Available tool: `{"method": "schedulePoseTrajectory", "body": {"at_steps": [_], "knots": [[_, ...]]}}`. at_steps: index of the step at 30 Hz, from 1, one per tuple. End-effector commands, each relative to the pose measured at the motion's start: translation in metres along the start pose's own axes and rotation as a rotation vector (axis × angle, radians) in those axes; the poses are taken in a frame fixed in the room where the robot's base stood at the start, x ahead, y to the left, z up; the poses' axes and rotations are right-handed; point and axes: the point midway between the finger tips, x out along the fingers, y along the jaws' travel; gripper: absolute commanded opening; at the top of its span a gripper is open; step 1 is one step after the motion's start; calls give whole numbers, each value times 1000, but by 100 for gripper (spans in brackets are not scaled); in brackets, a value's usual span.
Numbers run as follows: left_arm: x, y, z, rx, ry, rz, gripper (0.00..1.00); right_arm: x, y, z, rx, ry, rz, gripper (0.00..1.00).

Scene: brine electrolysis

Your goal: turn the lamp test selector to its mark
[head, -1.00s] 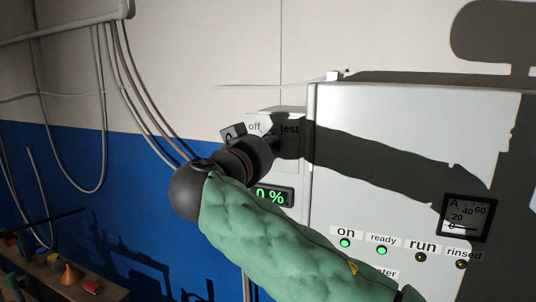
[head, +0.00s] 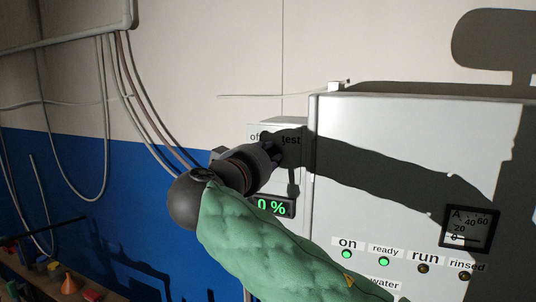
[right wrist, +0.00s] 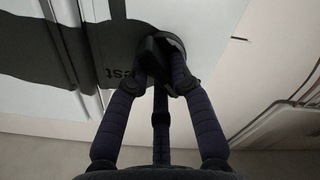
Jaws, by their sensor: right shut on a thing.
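The lamp test selector is a dark knob (right wrist: 166,42) on the pale front of a small box (head: 262,126) beside the cabinet. Labels reading "off" (head: 254,137) and "test" (head: 290,140) stand above it in the head view. My right gripper (head: 273,150) is shut on the knob, its fingers around it. In the right wrist view its fingertips (right wrist: 161,68) close on the knob, next to the partly covered "test" label. The gripper hides most of the knob in the head view, so I cannot tell where it points. My left gripper is not in view.
The white cabinet (head: 350,215) at the right has lamps and an ammeter (head: 469,228); "on" and "ready" are lit green. Cables (head: 104,120) hang on the wall at the left.

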Motion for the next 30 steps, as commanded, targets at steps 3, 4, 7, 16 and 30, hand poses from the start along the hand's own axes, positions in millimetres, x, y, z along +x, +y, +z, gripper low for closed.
{"method": "schedulePoseTrajectory", "body": {"at_steps": [3, 4, 7, 16, 30], "knots": [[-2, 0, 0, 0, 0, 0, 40, 0, 1, -1, -42, 3, 1, 0], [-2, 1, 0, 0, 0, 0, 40, 0, 1, -1, -50, 3, 1, 0], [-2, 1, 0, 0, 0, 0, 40, 0, 1, -1, -70, 3, 1, 0], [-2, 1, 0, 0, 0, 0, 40, 0, 1, -1, -87, 3, 1, 0], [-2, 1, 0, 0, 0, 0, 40, 0, 0, -1, -86, 2, 1, 46]]}}
